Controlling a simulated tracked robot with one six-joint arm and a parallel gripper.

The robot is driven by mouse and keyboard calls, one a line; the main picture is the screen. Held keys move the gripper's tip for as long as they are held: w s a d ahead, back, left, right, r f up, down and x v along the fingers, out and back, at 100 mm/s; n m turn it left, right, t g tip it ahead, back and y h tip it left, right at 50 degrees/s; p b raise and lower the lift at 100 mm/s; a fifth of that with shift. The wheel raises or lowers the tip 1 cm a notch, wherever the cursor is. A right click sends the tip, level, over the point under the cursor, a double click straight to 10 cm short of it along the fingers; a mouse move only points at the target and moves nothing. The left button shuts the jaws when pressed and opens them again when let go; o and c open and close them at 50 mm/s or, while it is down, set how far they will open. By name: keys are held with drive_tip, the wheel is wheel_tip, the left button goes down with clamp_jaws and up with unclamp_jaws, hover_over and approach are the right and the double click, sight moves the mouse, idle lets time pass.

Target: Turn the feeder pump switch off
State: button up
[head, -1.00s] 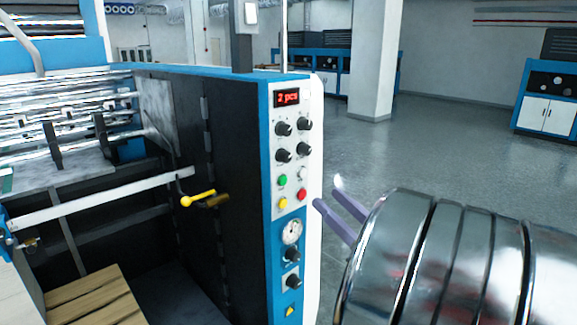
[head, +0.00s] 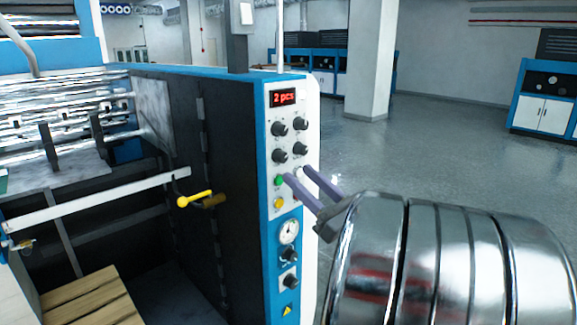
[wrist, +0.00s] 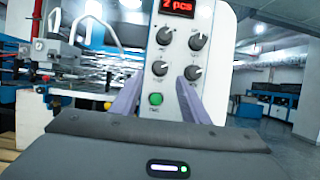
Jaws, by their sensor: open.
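The control panel (head: 270,152) is on the narrow end of the blue and white machine. It has a red display (head: 284,97) reading "2 pcs", several black knobs (head: 279,129), a green button (head: 278,181), a yellow button (head: 279,203), a gauge (head: 288,231) and lower knobs (head: 290,256). Which control is the feeder pump switch I cannot read. My gripper (head: 297,175) is open and empty, its purple fingers in front of the panel near the buttons. In the wrist view the gripper (wrist: 157,92) has the green button (wrist: 155,99) between its fingers.
A yellow-handled lever (head: 196,198) sticks out from the machine's dark side, left of the panel. A wooden pallet (head: 92,298) lies at lower left. The grey floor (head: 430,150) to the right is open, with blue cabinets (head: 544,105) farther back.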

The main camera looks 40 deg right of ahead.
sight(284, 160)
drive_tip(key=shift+x, duration=2.75)
drive_tip(key=shift+c, duration=0.3)
clamp_jaws()
